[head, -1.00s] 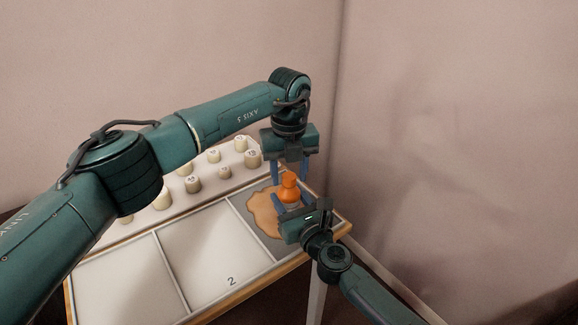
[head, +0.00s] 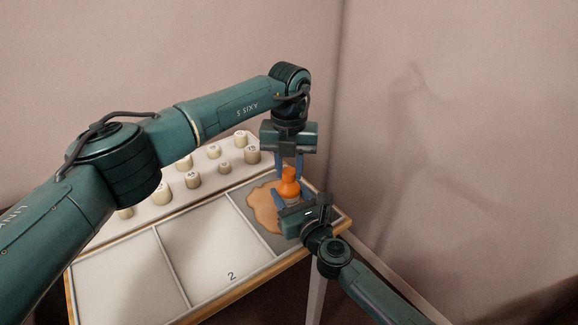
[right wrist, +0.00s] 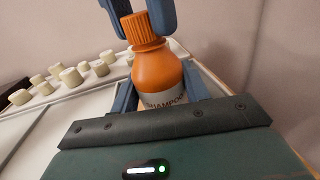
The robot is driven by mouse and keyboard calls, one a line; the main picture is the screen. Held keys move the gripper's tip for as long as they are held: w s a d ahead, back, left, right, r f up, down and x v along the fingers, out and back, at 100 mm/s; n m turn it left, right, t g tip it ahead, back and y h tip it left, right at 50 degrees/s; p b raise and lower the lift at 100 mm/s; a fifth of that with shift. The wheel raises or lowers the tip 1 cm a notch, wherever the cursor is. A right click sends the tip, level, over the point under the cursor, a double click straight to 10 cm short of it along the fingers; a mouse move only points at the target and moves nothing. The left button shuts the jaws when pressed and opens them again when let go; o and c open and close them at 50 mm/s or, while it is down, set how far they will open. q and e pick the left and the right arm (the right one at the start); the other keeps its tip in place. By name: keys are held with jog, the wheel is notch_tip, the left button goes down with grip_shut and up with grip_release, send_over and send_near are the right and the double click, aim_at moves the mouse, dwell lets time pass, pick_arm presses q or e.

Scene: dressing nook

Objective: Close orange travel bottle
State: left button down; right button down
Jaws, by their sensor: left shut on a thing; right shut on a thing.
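The orange travel bottle (head: 290,188) stands upright at the far right of the table, over a tan patch. In the right wrist view the bottle (right wrist: 160,78) shows a label reading "SHAMPO", its end cut off. A ribbed orange cap (right wrist: 143,29) sits on its neck; I cannot tell how tight it is. My left gripper (head: 289,171) points down from above, shut on the cap, with one finger on either side. My right gripper (head: 291,200) comes from the front right and is shut on the bottle's body. The bottle's lower part is hidden by it.
The table holds a divided white tray (head: 205,250); a compartment marked 2 is empty. Several cream numbered pegs (head: 192,179) stand on a raised white shelf (head: 207,167) behind it. Walls (head: 460,130) close in behind and to the right. A tan patch (head: 263,208) lies beside the bottle.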

pick_arm(q)
jog(key=m, duration=0.6)
jog(key=shift+m, duration=0.3)
jog(key=m, duration=0.4)
jog(key=c, duration=1.1)
grip_release()
jog(key=shift+o, duration=0.2)
notch_tip(320, 180, up, 12)
pick_arm(e)
jog(key=c, duration=0.6)
grip_release()
jog(key=shift+c, duration=0.2)
